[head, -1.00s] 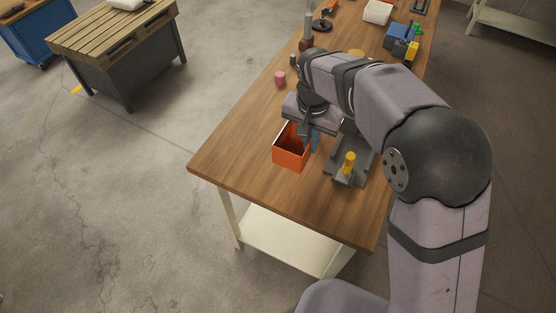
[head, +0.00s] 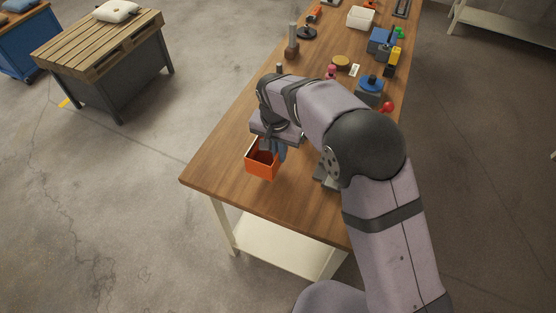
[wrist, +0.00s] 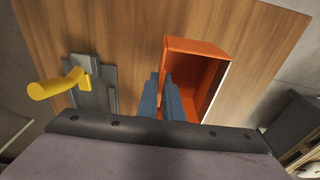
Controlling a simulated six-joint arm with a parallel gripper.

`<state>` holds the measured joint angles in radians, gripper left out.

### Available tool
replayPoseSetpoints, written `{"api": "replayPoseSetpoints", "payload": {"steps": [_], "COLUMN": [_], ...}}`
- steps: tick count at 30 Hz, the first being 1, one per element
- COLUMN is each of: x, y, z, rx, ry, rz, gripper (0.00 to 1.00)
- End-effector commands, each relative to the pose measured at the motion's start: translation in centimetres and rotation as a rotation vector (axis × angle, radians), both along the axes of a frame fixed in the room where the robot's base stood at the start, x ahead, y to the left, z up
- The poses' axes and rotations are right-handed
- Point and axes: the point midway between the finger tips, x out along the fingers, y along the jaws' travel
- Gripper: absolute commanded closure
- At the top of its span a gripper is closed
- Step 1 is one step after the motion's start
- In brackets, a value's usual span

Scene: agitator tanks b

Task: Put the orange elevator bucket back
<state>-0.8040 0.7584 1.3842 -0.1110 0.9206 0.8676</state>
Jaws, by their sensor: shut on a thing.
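The orange elevator bucket (head: 262,169) is an open-topped box at the left front part of the wooden table in the head view. It also shows in the wrist view (wrist: 198,48). My gripper (head: 281,153) is shut on its wall, with blue-grey fingers (wrist: 163,82) at the bucket's left side in the wrist view. I cannot tell whether the bucket's bottom touches the table. A grey bracket with a rail (wrist: 98,88) and a yellow peg (wrist: 58,86) stands left of the bucket in the wrist view. In the head view my arm hides most of this bracket (head: 323,174).
The table's front left (head: 215,178) is bare. Farther back are a blue-and-grey unit (head: 369,92), a red ball-shaped knob (head: 387,107), a pink piece (head: 331,71), a grey post (head: 292,42) and a white bin (head: 360,18). A pallet-topped bench (head: 100,45) stands apart at left.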

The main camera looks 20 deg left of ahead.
Motion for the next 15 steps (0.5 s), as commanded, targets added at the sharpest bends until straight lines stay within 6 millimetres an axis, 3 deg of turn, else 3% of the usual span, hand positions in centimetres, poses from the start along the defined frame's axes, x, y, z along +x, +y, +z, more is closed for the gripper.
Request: {"api": "replayPoseSetpoints", "payload": {"steps": [10,15], "x": [0.0,0.0], "y": [0.0,-0.1], "z": [-1.4,-3.2], "rx": [0.000,-0.002], "ry": [-0.001,0.001], "rz": [0.000,0.000], "gripper": [1.00,1.00]}}
